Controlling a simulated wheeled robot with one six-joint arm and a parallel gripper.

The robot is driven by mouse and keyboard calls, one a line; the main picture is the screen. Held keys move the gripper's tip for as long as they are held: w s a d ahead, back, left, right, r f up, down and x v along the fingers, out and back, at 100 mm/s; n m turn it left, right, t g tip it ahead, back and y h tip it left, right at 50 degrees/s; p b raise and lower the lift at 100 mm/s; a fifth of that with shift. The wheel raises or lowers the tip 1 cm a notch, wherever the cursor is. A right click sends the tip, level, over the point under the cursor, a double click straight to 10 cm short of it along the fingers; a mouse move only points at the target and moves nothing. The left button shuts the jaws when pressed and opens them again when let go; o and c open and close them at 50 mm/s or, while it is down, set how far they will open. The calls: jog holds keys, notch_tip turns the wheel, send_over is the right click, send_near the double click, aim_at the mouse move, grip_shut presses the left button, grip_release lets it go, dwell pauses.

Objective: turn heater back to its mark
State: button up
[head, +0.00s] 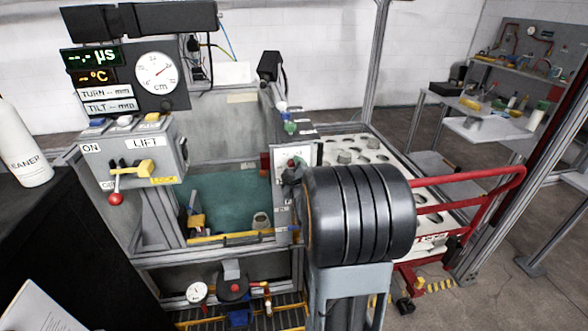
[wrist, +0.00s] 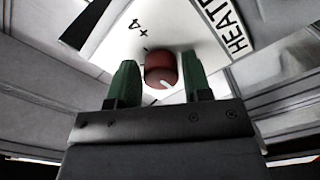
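The heater knob (wrist: 160,68) is a small dark red knob in the wrist view, with a white pointer line on its lower right side. It sits on a white panel (wrist: 190,32) lettered "HEAT", the rest cut off, and "+4" with a small tick at the upper left. My gripper (wrist: 160,62) has green fingers, one on each side of the knob, with narrow gaps that look clear of it. In the head view the white panel (head: 291,156) is partly covered by my arm, and the knob cannot be made out there.
A control box (head: 135,155) marked "ON" and "LIFT" stands left of a tank with a green floor (head: 225,195). A dial (head: 156,72) and displays hang above. A red-railed cart (head: 470,178) is at the right, with a workbench behind.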

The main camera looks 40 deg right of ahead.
jog(key=c, duration=0.6)
jog(key=shift+f+b, duration=0.1)
jog(key=shift+b, duration=0.3)
jog(key=shift+a+m+b, duration=0.1)
jog(key=shift+m+b, duration=5)
jog(key=shift+m, duration=0.9)
jog(key=o, duration=0.9)
